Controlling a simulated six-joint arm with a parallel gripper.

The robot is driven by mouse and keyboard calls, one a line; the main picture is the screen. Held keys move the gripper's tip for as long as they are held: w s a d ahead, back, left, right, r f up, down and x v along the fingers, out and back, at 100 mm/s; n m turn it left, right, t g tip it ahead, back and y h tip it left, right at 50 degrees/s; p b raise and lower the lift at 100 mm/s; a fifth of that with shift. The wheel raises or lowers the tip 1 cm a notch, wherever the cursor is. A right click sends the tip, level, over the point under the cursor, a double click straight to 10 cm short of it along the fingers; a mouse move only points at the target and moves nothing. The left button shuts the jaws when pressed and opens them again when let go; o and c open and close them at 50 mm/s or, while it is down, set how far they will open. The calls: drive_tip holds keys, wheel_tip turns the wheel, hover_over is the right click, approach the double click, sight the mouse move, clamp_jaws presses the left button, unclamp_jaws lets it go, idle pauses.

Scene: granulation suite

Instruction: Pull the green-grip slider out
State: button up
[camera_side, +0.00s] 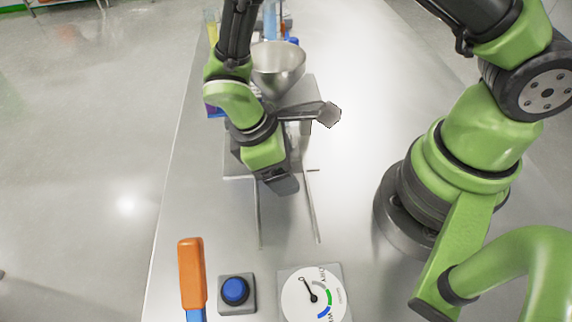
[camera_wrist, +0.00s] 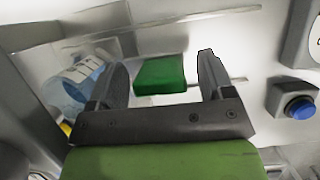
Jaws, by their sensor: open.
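The green grip (camera_wrist: 160,73) of the slider shows in the wrist view as a block between my two fingers, with a gap to each finger. My gripper (camera_wrist: 160,72) is open and holds nothing. In the side view my gripper (camera_side: 284,185) is low over the near side of the metal hopper machine, above two thin rails (camera_side: 314,208). The green grip is hidden behind my gripper there. I cannot tell how far it lies below my fingertips.
A steel funnel (camera_side: 280,66) tops the machine behind my wrist. A blue button (camera_side: 235,290), a dial gauge (camera_side: 313,297) and an orange-handled lever (camera_side: 192,270) stand at the front. The bench right of the rails is clear. A clear bluish vessel (camera_wrist: 78,84) is left in the wrist view.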

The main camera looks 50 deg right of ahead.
drive_tip(key=shift+s+d+f, duration=0.2)
drive_tip(key=shift+f, duration=0.35)
drive_tip(key=c, duration=1.3)
drive_tip(key=s+a, duration=0.8)
drive_tip(key=a, duration=0.1)
drive_tip(key=shift+s, duration=0.4)
drive_tip(key=o, duration=1.2)
drive_tip(key=shift+o, duration=0.5)
drive_tip(key=v, duration=0.7)
drive_tip(key=shift+w+d+r, duration=0.15)
drive_tip(key=shift+w+r, duration=0.05)
drive_tip(key=shift+w, duration=0.05)
drive_tip(key=shift+w+r, duration=0.1)
drive_tip(key=shift+r, duration=0.2)
